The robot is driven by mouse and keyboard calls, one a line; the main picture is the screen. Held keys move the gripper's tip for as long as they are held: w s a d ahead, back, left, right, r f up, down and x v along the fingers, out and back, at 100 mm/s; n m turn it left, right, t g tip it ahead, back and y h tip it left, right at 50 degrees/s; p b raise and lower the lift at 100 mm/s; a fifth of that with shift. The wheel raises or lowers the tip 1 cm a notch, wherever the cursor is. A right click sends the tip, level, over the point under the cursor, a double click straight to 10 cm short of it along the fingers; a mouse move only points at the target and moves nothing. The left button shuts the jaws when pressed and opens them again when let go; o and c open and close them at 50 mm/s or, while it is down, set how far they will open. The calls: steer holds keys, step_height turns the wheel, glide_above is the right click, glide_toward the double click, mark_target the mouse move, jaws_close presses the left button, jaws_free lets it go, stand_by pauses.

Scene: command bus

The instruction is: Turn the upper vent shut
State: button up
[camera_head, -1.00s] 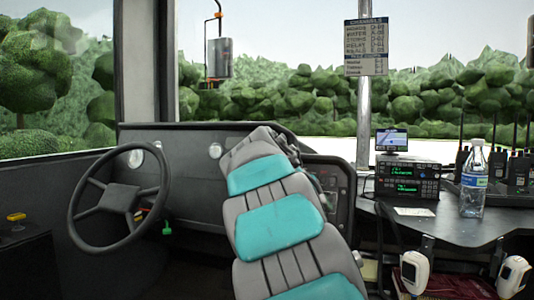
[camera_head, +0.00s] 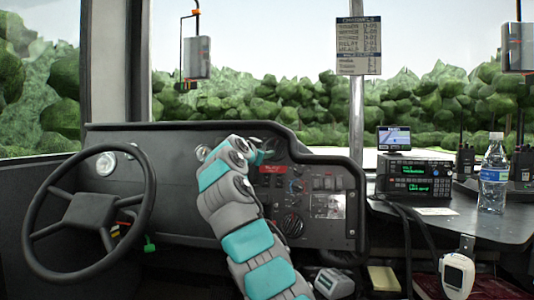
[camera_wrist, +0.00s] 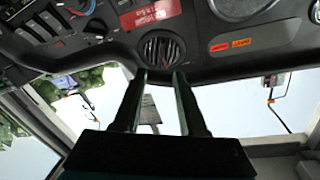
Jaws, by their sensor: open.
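The upper vent (camera_wrist: 160,47) is a round dark vent with slats, set in the dashboard near its edge in the wrist view. Its slats run up and down in that view, with dark gaps between them. My gripper (camera_wrist: 159,77) is open and empty, its two dark fingers apart and pointing at the vent. The fingertips appear just short of the vent; contact cannot be told. In the head view my arm reaches to the dashboard and its end hides most of the upper vent. A lower round vent (camera_head: 292,224) shows to the right of my arm.
A steering wheel (camera_head: 92,215) stands left of my arm. A red label (camera_head: 272,169) and switches lie close to the vent on the dashboard (camera_head: 185,140). At right are a radio (camera_head: 408,176), a water bottle (camera_head: 493,175) and a pole (camera_head: 356,110).

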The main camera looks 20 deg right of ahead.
mark_target(274, 149)
steer(key=p+x, duration=0.1)
steer(key=x, duration=0.1)
steer(key=p+x, duration=0.1)
steer(key=x, duration=0.1)
steer(key=p+x, duration=0.1)
steer(key=x, duration=0.1)
steer(key=shift+w+d+r, duration=0.1)
steer(key=shift+w+r, duration=0.1)
steer(key=shift+r, duration=0.1)
steer(key=shift+w+d+f+p, duration=0.2)
steer(key=shift+w+d+p, duration=0.3)
jaws_close()
